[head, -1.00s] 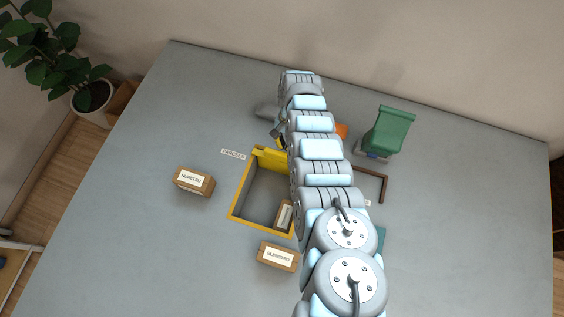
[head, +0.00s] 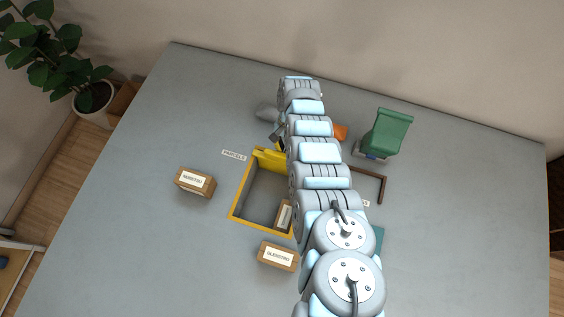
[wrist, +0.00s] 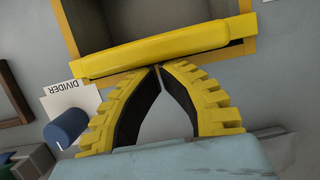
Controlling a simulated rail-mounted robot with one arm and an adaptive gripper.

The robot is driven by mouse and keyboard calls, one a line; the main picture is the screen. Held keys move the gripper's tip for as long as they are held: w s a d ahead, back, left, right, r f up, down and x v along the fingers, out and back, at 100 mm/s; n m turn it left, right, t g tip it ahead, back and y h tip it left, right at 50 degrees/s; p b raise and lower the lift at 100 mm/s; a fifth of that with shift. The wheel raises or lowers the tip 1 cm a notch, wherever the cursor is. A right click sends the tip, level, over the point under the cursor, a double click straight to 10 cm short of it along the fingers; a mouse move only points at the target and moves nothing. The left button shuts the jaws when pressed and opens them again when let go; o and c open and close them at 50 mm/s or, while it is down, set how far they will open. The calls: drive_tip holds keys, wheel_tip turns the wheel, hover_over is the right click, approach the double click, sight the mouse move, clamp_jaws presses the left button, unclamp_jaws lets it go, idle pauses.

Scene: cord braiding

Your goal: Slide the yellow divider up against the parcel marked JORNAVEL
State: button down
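The yellow divider (head: 269,160) lies across the far end of the yellow-rimmed tray (head: 241,195). In the wrist view the divider (wrist: 165,50) is a long yellow bar spanning the tray's near opening. My gripper (wrist: 159,68) has its two yellow ribbed fingers together at the tips, right by the divider's near side; I cannot tell if they touch it. My arm hides most of the gripper in the head view. A brown parcel (head: 285,215) with a white label stands inside the tray at the opposite end; its label is unreadable and my arm partly covers that side.
Two labelled parcels, one left (head: 195,182) and one in front (head: 278,256), stand outside the tray. A DIVIDER card (wrist: 72,100) and a blue cylinder (wrist: 66,127) lie beside the gripper.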

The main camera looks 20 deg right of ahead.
drive_tip(key=shift+s+a+r+p, duration=0.15)
drive_tip(key=shift+s+a+p, duration=0.65)
drive_tip(key=shift+p, duration=1)
drive_tip(key=shift+s+a+p, duration=0.15)
drive_tip(key=shift+s+p, duration=0.2)
drive_tip(key=shift+p, duration=0.15)
drive_tip(key=shift+s+a+p, duration=0.45)
drive_tip(key=shift+s+p, duration=0.05)
drive_tip(key=shift+p, duration=0.5)
drive_tip(key=s+a+p, duration=0.5)
drive_tip(key=p, duration=0.3)
drive_tip(key=shift+s, duration=0.4)
drive_tip(key=shift+w+d, duration=0.1)
